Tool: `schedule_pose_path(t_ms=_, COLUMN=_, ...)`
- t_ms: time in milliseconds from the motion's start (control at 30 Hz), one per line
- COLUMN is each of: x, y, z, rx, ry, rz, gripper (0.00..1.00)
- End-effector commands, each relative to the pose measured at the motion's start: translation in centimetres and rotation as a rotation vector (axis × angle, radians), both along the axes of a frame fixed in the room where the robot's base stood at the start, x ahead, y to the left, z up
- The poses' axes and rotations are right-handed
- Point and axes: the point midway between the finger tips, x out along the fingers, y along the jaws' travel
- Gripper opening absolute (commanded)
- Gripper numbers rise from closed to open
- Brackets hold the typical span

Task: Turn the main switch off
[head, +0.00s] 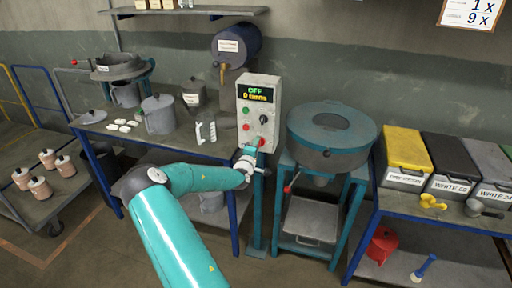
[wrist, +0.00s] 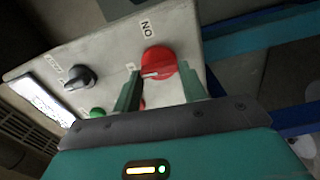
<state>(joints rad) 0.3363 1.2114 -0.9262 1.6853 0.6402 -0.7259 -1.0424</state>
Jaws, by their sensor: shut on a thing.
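The main switch is a red rotary knob (wrist: 160,60) on the grey control box (head: 258,103). In the wrist view an "ON" label lies beside the knob, and a white mark shows on its near side, by a partly hidden label. My gripper (wrist: 158,72) has one dark green finger on each side of the knob and is shut on it. In the head view my gripper (head: 255,163) is at the lower front of the box and covers most of the switch. The box's display (head: 258,93) reads "OFF" and "0 turns".
The box also has a black knob (wrist: 82,77) and a green button (wrist: 97,112). A round grey machine (head: 332,135) stands close on the right. A bench (head: 180,140) with pots is on the left. A table (head: 445,225) with lidded bins is at far right.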

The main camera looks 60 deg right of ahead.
Motion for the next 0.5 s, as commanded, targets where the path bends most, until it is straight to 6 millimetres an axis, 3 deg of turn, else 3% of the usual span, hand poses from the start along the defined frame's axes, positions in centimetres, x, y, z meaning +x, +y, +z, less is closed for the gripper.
schedule_pose_path(t_ms=500, x=-0.13, y=-0.01, z=-0.04, rx=-0.016, ry=0.1, rz=-0.002, gripper=0.19)
